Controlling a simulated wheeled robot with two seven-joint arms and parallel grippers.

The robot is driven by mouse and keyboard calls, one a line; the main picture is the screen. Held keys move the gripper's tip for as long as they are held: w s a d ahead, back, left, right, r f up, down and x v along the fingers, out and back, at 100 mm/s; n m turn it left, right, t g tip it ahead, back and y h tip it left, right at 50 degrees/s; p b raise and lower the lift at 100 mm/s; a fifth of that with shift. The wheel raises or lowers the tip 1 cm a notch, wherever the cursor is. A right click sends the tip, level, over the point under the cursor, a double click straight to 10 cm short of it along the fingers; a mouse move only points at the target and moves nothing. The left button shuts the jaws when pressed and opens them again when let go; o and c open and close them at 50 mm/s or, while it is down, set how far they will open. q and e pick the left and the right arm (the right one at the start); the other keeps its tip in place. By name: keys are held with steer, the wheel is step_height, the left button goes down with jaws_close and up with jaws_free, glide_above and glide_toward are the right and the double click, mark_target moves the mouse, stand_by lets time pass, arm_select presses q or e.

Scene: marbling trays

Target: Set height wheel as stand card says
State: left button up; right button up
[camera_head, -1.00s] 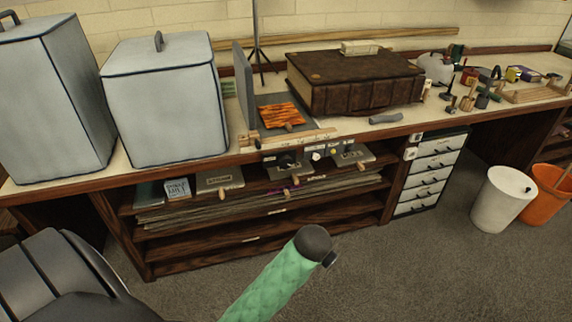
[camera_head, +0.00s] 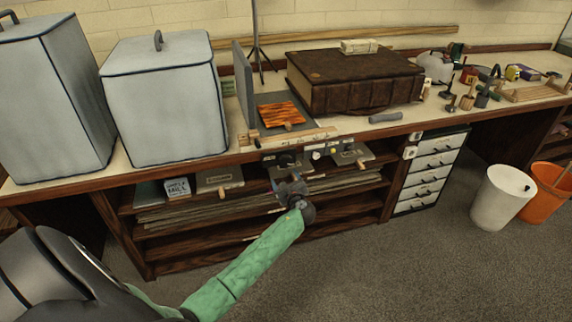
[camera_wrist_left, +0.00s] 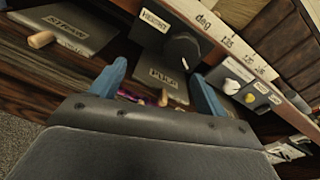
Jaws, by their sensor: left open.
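The height wheel is a black round knob (camera_wrist_left: 183,50) on the bench's front edge, beside a white label (camera_wrist_left: 154,20) that seems to read HEIGHT. A pale pointer mark shows on it. In the head view this knob (camera_head: 287,160) sits below the wooden ruler. My left gripper (camera_wrist_left: 158,70) is open, its two blue fingers apart and empty, just short of the knob. In the head view the left gripper (camera_head: 291,186) is below and in front of the knob. I cannot make out a stand card for certain. My right gripper is not in view.
A wooden strip with printed numbers (camera_wrist_left: 235,42) runs above the knob. A white knob (camera_wrist_left: 231,86) and a yellow button (camera_wrist_left: 261,88) sit to its right. Labelled grey boards (camera_wrist_left: 70,30) with wooden handles lie on the shelf below. A drawer unit (camera_head: 431,170) stands right.

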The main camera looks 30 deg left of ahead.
mark_target(286, 163)
arm_select(q)
steer(key=w+m, duration=0.1)
steer(key=m, duration=0.2)
steer(key=w+a+r+m+t, duration=0.1)
steer(key=w+m, duration=0.1)
steer(key=m, duration=0.1)
steer(key=w+a+m+t+p, duration=0.1)
steer(key=w+m, duration=0.1)
steer(key=m, duration=0.1)
steer(key=shift+a+r, duration=0.1)
steer(key=shift+r, duration=0.1)
steer(key=shift+x, duration=0.95)
steer(key=shift+w+a+f, duration=0.1)
steer(key=shift+w+a, duration=0.3)
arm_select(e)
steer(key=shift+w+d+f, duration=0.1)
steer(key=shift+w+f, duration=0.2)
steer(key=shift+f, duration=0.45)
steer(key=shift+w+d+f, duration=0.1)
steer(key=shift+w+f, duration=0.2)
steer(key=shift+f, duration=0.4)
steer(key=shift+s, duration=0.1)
arm_select(q)
steer(key=shift+c, duration=0.8)
steer(key=c, duration=0.8)
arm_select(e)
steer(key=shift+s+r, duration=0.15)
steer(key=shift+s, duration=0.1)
